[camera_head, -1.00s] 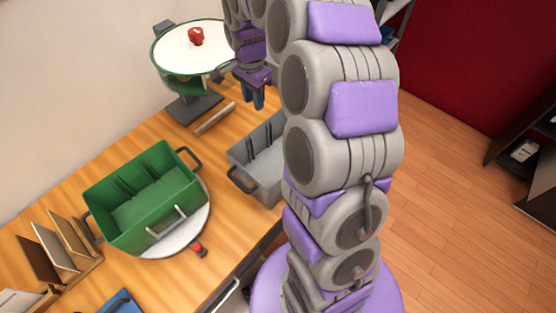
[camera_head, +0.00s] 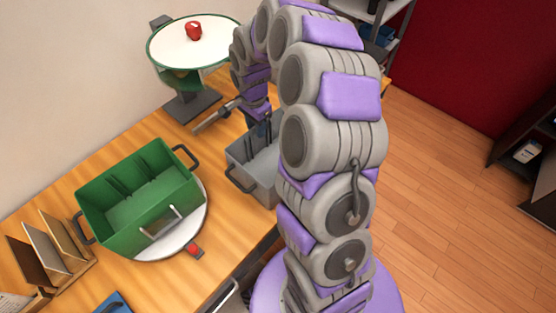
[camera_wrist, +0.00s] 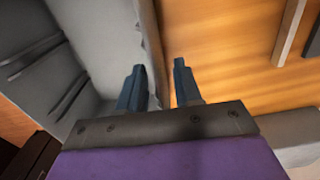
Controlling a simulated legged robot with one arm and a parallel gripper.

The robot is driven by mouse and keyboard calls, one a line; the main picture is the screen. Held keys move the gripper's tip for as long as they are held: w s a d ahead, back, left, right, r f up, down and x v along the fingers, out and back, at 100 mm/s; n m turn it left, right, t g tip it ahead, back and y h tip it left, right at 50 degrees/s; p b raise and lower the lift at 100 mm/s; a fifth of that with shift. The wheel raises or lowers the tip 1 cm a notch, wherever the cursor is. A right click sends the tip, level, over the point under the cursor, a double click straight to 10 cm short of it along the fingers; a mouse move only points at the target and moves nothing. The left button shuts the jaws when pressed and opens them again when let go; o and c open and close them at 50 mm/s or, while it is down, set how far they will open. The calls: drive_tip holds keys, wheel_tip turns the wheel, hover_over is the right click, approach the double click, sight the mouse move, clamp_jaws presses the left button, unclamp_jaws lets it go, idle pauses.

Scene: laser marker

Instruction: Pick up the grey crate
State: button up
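The grey crate (camera_head: 262,178) stands on the wooden table, partly hidden behind my arm in the head view. A dark handle shows on its near end. In the wrist view the crate (camera_wrist: 50,55) fills the left side, with ribs on its inner wall. My gripper (camera_head: 258,114) is low at the crate's far end. In the wrist view the fingers of my gripper (camera_wrist: 158,63) are apart. The crate's wall runs between them, with the left finger on the inner side and the right finger over the table outside. I cannot tell whether either finger touches the wall.
A green crate (camera_head: 140,228) sits on a round white plate (camera_head: 200,212) to the left. A round white-topped stand (camera_head: 165,45) with a red object (camera_head: 194,31) is behind. A bar (camera_head: 213,118) lies near its base. Upright boards (camera_head: 45,245) stand at far left.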

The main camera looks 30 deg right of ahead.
drive_tip(key=shift+d+f, duration=0.2)
drive_tip(key=shift+f, duration=0.6)
drive_tip(key=shift+a, duration=0.1)
clamp_jaws()
idle(0.7)
